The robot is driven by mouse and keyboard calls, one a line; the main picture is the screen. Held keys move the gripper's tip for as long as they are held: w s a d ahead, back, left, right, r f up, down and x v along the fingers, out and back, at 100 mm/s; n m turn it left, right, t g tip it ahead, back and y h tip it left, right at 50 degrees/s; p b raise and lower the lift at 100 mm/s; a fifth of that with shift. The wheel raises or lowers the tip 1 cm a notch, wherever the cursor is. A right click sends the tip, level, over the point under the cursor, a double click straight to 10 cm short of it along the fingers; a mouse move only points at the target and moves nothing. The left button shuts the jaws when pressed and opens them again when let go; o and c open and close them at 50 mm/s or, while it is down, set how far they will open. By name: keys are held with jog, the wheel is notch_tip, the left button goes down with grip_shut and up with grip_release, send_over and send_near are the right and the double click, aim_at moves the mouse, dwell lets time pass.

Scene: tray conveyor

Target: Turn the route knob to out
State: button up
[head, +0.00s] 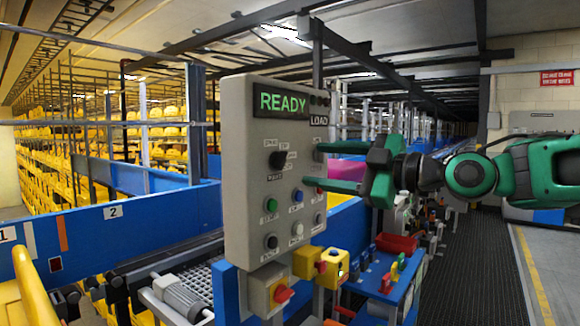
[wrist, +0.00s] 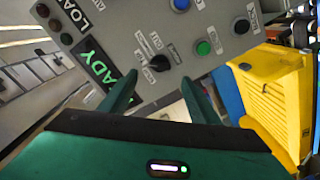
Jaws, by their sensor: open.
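The route knob (head: 279,159) is a black knob on the upper left face of the grey control panel (head: 245,190). My gripper (head: 313,165) has green fingers and is open, in front of the panel and to the right of the knob. In the wrist view the knob (wrist: 159,63) shows just beyond the gap between the open fingertips (wrist: 157,80). The fingers appear apart from the knob, with nothing between them.
The panel's display (head: 283,104) reads READY in green. Several push buttons, including a green one (head: 272,205) and a blue one (head: 298,196), sit below the knob. A red switch (head: 282,293) and a yellow box (head: 335,268) are lower down. Blue conveyor walls (head: 165,222) stand behind.

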aim_at(285, 162)
jog(key=x, duration=0.9)
jog(key=shift+f, duration=0.1)
jog(key=c, duration=1.1)
